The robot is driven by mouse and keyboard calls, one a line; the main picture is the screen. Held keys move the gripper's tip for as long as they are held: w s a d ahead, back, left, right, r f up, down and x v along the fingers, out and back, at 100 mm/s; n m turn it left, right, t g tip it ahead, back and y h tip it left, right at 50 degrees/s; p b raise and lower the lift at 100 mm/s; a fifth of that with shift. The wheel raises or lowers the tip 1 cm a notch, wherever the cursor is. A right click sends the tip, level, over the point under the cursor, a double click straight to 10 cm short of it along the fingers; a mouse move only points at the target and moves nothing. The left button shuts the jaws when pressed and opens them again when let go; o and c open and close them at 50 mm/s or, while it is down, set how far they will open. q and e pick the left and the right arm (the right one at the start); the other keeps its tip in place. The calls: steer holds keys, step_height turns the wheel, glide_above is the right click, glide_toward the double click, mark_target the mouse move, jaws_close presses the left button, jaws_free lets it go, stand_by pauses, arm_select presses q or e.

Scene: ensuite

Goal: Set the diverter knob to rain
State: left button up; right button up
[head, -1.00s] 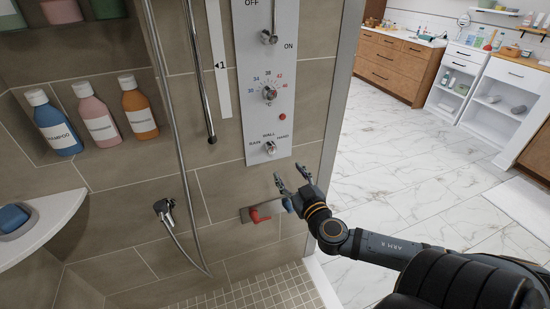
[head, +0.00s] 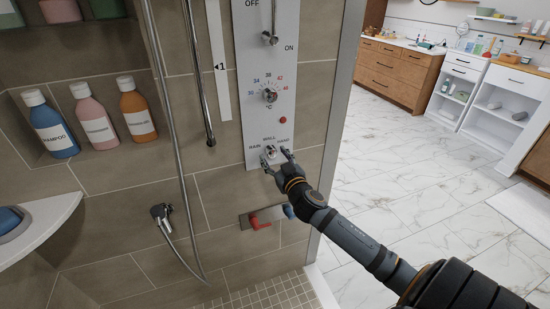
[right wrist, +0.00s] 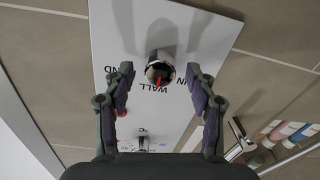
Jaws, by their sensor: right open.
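The diverter knob (head: 270,151) is low on the white shower panel (head: 277,120), with RAIN to its left, WALL above it and HAND to its right. In the right wrist view the small metal knob (right wrist: 160,72) shows upside down, its red mark pointing toward the WALL label. My right gripper (head: 276,157) is open in front of the panel, its fingers on either side of the knob. The right wrist view shows a gap between the knob and each finger (right wrist: 160,78). How near the fingertips are in depth is hard to tell. My left gripper is not in view.
The temperature dial (head: 269,96) and a red button (head: 283,120) are above the knob. A hand shower holder (head: 161,213) with hose hangs to the left.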

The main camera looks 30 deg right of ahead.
steer(key=shift+c, duration=0.2)
steer(key=c, duration=1.1)
steer(key=shift+r+n+p, duration=0.1)
steer(key=shift+n+p, duration=0.6)
steer(key=shift+n, duration=0.3)
steer(key=n+p, duration=0.2)
steer(key=n, duration=0.1)
steer(key=n+p, duration=0.1)
steer(key=n, duration=0.2)
steer(key=shift+n+p, duration=1.05)
steer(key=shift+n, duration=0.75)
